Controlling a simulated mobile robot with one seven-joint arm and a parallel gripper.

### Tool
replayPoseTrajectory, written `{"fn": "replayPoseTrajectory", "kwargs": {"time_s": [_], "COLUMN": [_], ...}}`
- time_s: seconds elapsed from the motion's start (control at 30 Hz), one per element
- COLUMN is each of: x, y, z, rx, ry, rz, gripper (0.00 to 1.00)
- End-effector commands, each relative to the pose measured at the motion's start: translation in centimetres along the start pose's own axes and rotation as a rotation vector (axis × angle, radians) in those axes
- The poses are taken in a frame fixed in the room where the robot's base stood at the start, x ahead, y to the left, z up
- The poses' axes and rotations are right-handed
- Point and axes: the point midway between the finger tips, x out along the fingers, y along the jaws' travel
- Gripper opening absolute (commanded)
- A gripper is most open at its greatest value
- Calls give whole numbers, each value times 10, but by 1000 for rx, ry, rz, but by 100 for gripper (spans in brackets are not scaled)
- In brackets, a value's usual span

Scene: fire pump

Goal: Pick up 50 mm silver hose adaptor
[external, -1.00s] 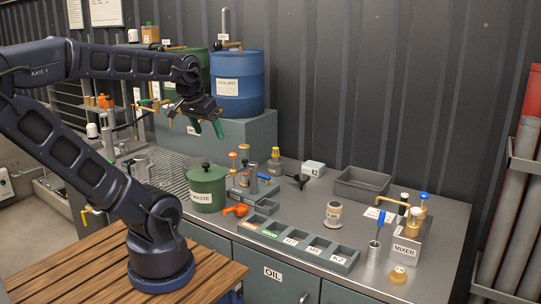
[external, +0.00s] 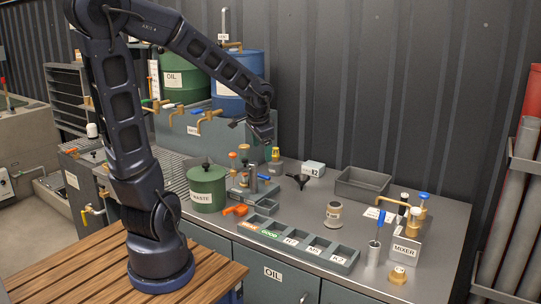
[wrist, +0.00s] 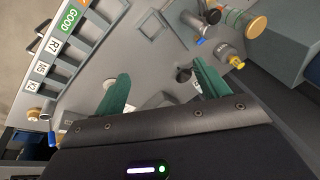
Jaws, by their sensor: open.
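I cannot pick out a silver hose adaptor for certain in either view. My gripper (external: 262,138) hangs above the back of the bench, near the yellow-capped bottle (external: 275,163). In the wrist view my gripper (wrist: 160,68) has its two green fingers spread apart, with nothing held between them. The bench surface shows beyond the fingers.
A long labelled compartment tray (external: 300,242) lies along the bench front. A green WASTE pot (external: 207,188) stands left, and a MIXER unit (external: 405,243) right. An empty grey bin (external: 362,184) and dark funnel (external: 298,180) are at the back. Blue and green drums stand behind.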

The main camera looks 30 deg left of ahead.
Motion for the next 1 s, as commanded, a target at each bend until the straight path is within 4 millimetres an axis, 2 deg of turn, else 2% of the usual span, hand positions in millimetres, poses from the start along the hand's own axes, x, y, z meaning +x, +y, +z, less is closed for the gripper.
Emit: {"fn": "replayPoseTrajectory", "kwargs": {"time_s": [0.03,0.2,0.5,0.8,1.0], "x": [11,43,89,110,110], "y": [6,29,82,138,160], "z": [-9,-38,-83,-123,-139], "rx": [33,152,340,479,520], "ry": [-5,3,61,179,243], "rz": [13,60,189,346,409], "gripper": [74,74,74,74,74]}}
